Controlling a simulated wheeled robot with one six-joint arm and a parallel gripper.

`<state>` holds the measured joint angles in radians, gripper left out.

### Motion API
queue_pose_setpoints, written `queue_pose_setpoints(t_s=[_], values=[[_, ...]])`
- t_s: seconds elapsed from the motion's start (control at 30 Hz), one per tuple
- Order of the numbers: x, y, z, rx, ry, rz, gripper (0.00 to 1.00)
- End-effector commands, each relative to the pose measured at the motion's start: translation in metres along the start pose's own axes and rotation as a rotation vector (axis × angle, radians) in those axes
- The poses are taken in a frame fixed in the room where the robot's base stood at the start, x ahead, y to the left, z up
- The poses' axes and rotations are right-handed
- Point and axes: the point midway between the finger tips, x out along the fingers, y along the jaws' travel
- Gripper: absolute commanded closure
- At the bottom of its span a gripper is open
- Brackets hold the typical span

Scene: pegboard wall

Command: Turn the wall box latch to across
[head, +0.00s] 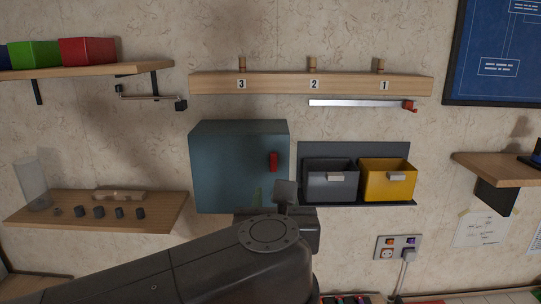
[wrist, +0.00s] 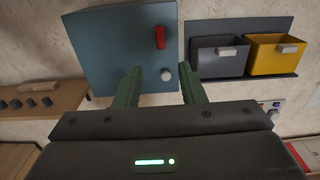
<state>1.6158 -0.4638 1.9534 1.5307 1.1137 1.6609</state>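The wall box (head: 225,165) is a blue-grey cabinet fixed to the wall, with its door shut. Its red latch (head: 272,162) sits near the right edge of the door and points up and down. In the wrist view the red latch (wrist: 160,37) stands above a round white knob (wrist: 166,74). My gripper (wrist: 160,84) is open and empty. Its two green fingers are apart, below the latch, with the knob showing between them. In the head view my arm hides the box's lower right corner and most of the fingers.
A grey bin (head: 330,184) and a yellow bin (head: 388,182) hang right of the box. A numbered peg rail (head: 280,84) runs above, with a metal bar (head: 355,103) below it. A wooden shelf (head: 150,208) is at the left. Bare wall lies between rail and box.

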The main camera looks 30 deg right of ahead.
Motion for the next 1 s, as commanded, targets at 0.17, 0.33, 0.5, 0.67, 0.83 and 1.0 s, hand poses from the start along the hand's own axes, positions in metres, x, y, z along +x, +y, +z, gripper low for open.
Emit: queue_pose_setpoints(t_s=[0.17,0.33,0.5,0.67,0.83,1.0], values=[[0.006,0.000,0.001,0.001,-0.001,0.003,0.64],[0.018,0.000,0.001,0.002,-0.001,0.006,0.64],[0.032,0.001,0.001,0.003,0.001,0.005,0.64],[0.050,0.001,0.001,0.003,0.000,0.006,0.64],[0.071,0.001,0.001,0.004,0.001,0.005,0.64],[0.097,0.001,0.001,0.004,0.002,0.005,0.64]])
